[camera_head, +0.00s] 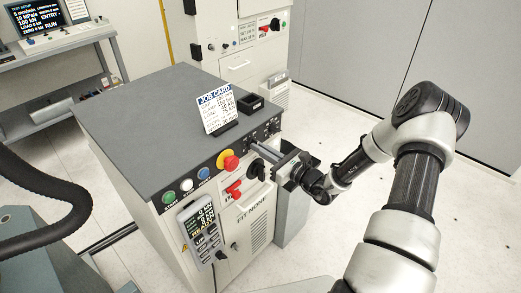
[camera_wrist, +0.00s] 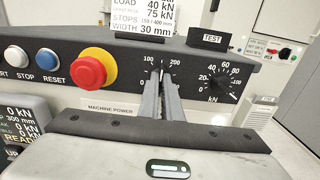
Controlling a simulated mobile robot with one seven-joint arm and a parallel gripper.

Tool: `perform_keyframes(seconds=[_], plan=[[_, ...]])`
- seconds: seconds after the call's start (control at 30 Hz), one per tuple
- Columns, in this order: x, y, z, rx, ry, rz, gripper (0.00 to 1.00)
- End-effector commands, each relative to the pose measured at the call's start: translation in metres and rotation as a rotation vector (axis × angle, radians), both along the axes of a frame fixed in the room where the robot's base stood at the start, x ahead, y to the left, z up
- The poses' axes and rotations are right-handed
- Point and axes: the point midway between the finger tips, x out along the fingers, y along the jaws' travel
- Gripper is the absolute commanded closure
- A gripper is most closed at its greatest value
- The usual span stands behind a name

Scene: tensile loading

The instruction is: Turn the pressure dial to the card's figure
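The pressure dial (camera_wrist: 161,69), with a scale showing 100 and 200, is on the black sloped panel in the wrist view. My gripper (camera_wrist: 161,80) reaches it with two grey fingers close together, which seem to be shut on its knob. The fingers hide most of the knob and its pointer, so I cannot read its setting. In the head view my gripper (camera_head: 256,148) is at the panel's right part. The job card (camera_head: 216,108) stands on the cabinet top. Its small print is hard to read; the wrist view shows only its lower lines (camera_wrist: 158,18), including 40 kN, 75 kN and 30 mm.
A kN dial (camera_wrist: 222,86) sits to the right of my fingers. A red emergency button on yellow (camera_wrist: 91,70) is to the left, beside the blue RESET button (camera_wrist: 56,59). A handheld display (camera_head: 203,225) hangs on the cabinet front. Open floor lies to the right.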

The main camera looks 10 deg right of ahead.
Motion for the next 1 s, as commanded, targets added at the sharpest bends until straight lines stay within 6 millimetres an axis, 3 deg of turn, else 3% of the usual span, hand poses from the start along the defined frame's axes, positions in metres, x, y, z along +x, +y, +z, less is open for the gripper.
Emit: perform_keyframes(seconds=[0.5, 0.6, 0.63, 1.0], plan=[[0.0001, -0.0001, 0.0005, -0.016, -0.013, 0.0, 1.0], [0.0001, -0.0001, 0.0004, -0.016, -0.013, 0.0, 0.79], [0.0001, -0.0001, 0.0004, -0.016, -0.013, 0.0, 0.77], [-0.0044, -0.0037, -0.0002, -0.015, -0.011, -0.001, 0.77]])
